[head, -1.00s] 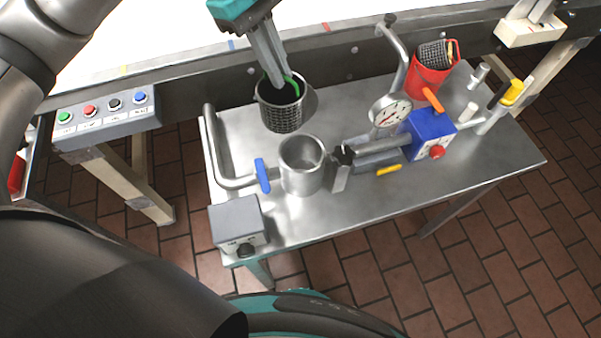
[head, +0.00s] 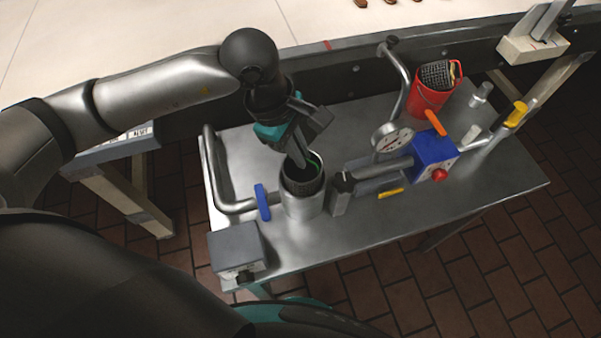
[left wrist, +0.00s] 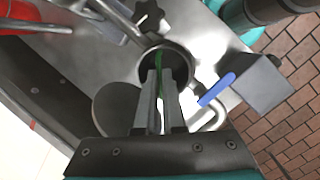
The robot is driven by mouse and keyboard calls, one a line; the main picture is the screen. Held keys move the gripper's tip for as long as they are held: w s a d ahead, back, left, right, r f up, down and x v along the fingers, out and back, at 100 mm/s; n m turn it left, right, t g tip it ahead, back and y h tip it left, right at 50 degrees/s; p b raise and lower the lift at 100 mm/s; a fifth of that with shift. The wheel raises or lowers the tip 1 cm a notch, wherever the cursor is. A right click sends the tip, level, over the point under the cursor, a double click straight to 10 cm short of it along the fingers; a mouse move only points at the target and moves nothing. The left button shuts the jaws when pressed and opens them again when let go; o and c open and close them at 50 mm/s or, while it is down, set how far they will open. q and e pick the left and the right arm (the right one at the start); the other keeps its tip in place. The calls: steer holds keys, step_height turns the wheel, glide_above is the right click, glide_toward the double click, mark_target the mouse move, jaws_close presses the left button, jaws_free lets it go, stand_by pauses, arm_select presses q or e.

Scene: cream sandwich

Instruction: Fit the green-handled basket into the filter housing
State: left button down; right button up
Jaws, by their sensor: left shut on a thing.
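The dark mesh basket (head: 303,186) sits partly inside the round metal filter housing (head: 305,207) on the steel table, its upper part showing above the rim. Its green handle (head: 314,163) shows at the top. My left gripper (head: 300,158) comes down from above and is shut on the green handle, which also shows between the fingers in the left wrist view (left wrist: 160,62). The housing rim (left wrist: 181,55) surrounds the basket there. How deep the basket reaches inside is hidden. My right gripper is in neither view.
A blue-handled valve (head: 262,202) stands left of the housing, and a black-knobbed clamp (head: 342,184) right of it. A gauge (head: 391,140), a blue box (head: 434,153) and a red bucket (head: 428,98) with another mesh basket stand further right. A grey control box (head: 236,249) is at front left.

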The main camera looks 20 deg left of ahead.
mark_target(300, 174)
arm_select(q)
step_height(300, 174, down, 8)
steer(key=shift+r, duration=0.15)
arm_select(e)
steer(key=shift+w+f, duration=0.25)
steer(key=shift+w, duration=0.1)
arm_select(q)
steer(key=shift+b, duration=0.3)
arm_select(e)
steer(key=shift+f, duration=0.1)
arm_select(q)
steer(key=shift+f, duration=0.25)
steer(key=c, duration=1)
jaws_free()
steer(key=shift+r, duration=0.1)
steer(key=shift+r, duration=0.1)
steer(key=shift+r, duration=0.25)
steer(key=p+v, duration=0.1)
steer(key=v, duration=1)
steer(key=shift+a+r, duration=0.2)
steer(key=shift+r, duration=0.1)
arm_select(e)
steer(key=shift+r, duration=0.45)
